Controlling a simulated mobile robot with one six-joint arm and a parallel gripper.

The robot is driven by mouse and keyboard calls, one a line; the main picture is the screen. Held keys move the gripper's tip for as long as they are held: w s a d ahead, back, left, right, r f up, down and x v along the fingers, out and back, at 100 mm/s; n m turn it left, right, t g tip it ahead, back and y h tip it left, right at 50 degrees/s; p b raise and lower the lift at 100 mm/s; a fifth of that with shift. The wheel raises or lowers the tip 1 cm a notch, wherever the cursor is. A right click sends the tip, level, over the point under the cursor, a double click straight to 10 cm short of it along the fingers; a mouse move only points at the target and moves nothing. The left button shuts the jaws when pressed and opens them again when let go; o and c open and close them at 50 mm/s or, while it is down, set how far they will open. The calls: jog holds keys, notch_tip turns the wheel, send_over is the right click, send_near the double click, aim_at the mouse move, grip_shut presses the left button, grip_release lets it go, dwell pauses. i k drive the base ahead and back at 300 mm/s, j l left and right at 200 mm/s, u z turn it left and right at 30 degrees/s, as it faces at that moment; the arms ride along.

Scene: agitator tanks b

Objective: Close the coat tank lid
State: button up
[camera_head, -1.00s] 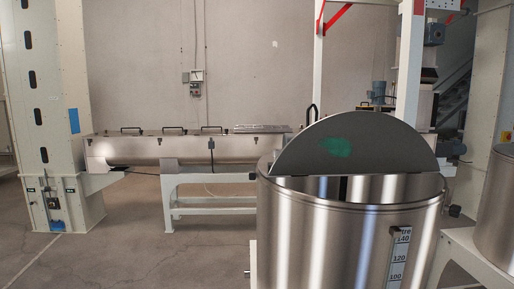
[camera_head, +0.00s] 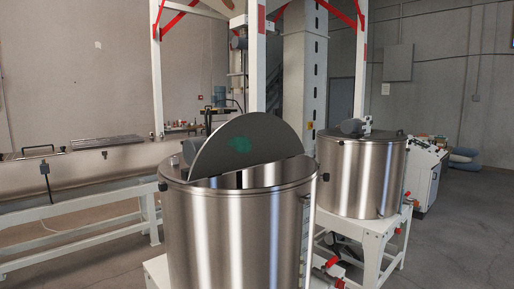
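A steel tank (camera_head: 238,232) stands upright in the middle foreground. Its half-round grey lid (camera_head: 254,142) is raised and tilted up, with a green patch on its face. The tank mouth shows open in front of the lid's straight lower edge. No name is readable on the tank, so I cannot tell from a label that it is the coat tank. My gripper and arm are not in view.
A second steel tank (camera_head: 361,176) with its top covered stands on a white frame at right. A long steel trough (camera_head: 80,166) on a white stand runs along the left. A white-and-red frame rises behind. Floor is free at far right.

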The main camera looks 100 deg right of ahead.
aim_at(246, 140)
jog(key=i+l+z, duration=0.2)
jog(key=z, duration=0.25)
jog(key=i+l+z, duration=0.15)
jog(key=z, duration=0.3)
jog(key=i+z, duration=0.3)
jog(key=z, duration=0.15)
jog(key=i+z, duration=0.25)
jog(key=z, duration=0.2)
jog(key=i+j+z, duration=0.2)
jog(key=z, duration=0.2)
jog(key=i+j+z, duration=0.2)
jog(key=z, duration=0.25)
jog(key=i+j+z, duration=0.2)
jog(key=z, duration=0.25)
jog(key=i+z, duration=0.2)
jog(key=z, duration=0.25)
jog(key=i+z, duration=0.2)
jog(key=z, duration=0.25)
jog(key=i+j+z, duration=0.1)
jog(key=z, duration=0.35)
jog(key=i+j+z, duration=0.2)
jog(key=z, duration=0.25)
